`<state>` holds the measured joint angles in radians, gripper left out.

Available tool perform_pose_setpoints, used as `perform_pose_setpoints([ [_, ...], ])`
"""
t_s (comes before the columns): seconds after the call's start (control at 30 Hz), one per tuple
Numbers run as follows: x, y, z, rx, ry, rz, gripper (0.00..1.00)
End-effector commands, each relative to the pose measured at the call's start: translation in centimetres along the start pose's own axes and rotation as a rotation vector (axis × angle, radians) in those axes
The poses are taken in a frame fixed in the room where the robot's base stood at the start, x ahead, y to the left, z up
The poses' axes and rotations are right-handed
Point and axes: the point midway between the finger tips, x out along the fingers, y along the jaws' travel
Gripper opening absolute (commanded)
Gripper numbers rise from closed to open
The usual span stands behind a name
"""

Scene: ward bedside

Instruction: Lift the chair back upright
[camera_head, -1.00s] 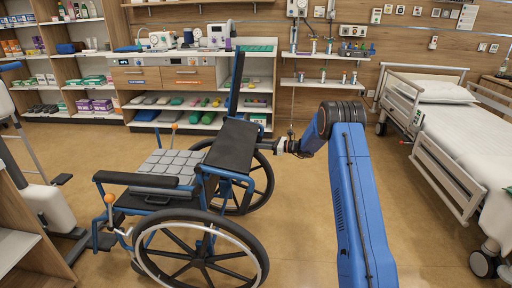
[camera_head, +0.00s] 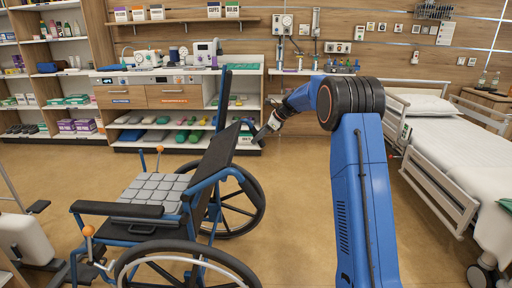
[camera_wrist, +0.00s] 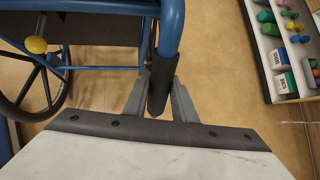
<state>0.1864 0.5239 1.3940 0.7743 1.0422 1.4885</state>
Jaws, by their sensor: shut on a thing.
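The chair is a blue-framed wheelchair (camera_head: 187,195) with a grey padded seat cushion (camera_head: 152,190). Its black backrest (camera_head: 219,155) stands raised, leaning back somewhat toward my arm. A dark upright post (camera_head: 222,98) rises at the far side. My gripper (camera_head: 262,133) is behind the top of the backrest on its right side. In the wrist view, my gripper (camera_wrist: 160,88) is shut on the black push handle (camera_wrist: 162,80) at the end of a curved blue tube (camera_wrist: 170,30). The handle lies between both fingers. The near wheel is cut off by the bottom edge.
A bed (camera_head: 440,150) with side rails stands to the right of my arm. Shelves and a drawer cabinet (camera_head: 160,95) line the back wall. A pale grey device (camera_head: 25,240) stands at the left edge. The floor behind the chair is clear.

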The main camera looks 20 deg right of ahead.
Motion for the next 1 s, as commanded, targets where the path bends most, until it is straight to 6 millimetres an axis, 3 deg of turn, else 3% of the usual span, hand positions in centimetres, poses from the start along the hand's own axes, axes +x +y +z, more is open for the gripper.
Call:
perform_pose_setpoints([
  [0.03,-0.8,-0.2,1.2,-0.015,0.033,-0.008,0.0],
  [0.4,-4.2,-0.5,6.8,-0.071,0.339,-0.029,0.0],
  [0.7,-5.4,-0.5,10.8,-0.108,0.543,-0.041,0.0],
  [1.0,-5.8,-0.4,12.9,-0.126,0.658,-0.046,0.0],
])
